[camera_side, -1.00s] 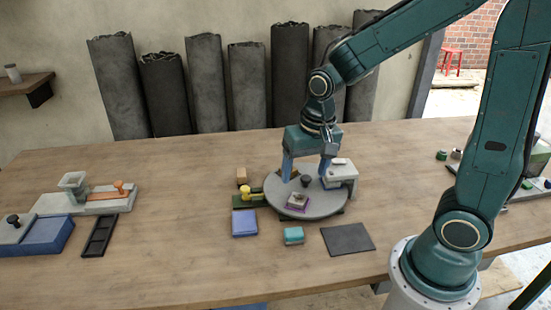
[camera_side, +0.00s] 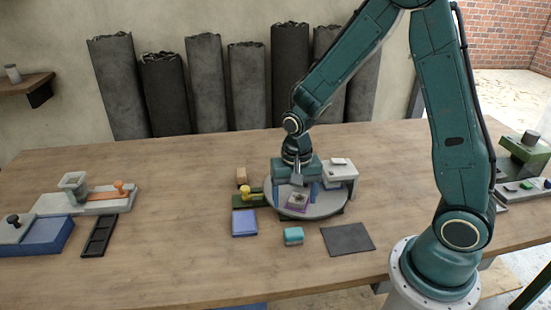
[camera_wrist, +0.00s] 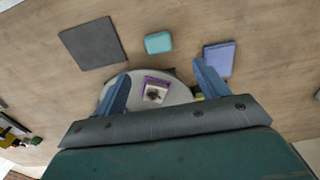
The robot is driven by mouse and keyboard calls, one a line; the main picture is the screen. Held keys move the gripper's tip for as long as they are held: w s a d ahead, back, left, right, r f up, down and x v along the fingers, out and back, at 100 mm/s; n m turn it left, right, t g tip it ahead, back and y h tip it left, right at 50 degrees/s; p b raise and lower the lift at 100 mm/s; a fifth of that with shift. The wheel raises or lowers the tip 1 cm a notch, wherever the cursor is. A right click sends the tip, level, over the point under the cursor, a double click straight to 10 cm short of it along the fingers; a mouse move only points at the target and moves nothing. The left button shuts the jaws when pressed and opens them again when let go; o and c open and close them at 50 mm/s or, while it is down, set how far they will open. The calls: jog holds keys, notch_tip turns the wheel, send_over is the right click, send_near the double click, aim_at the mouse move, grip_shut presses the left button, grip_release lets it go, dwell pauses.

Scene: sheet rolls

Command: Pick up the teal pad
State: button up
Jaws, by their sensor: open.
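The teal pad (camera_side: 293,236) is a small block with rounded corners lying on the table in front of the round grey turntable (camera_side: 335,212). In the wrist view the teal pad (camera_wrist: 158,43) lies above the turntable, between a dark mat and a blue-violet block. My gripper (camera_side: 303,192) is over the turntable, behind the pad in the side view, and apart from it. Its two blue fingers stand wide open in the wrist view (camera_wrist: 160,80), with nothing held between them. A purple-edged square piece (camera_wrist: 156,91) on the turntable shows between the fingers.
The blue-violet block (camera_side: 245,223) lies left of the pad, and the dark flat mat (camera_side: 348,239) lies to its right. A white-topped box (camera_side: 341,171) stands at the turntable's back right. The table in front of the pad is clear.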

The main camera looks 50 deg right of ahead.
send_over(294, 231)
jog(key=shift+a+f, duration=0.15)
jog(key=shift+f, duration=3.75)
jog(key=shift+f, duration=2.55)
jog(key=c, duration=1.1)
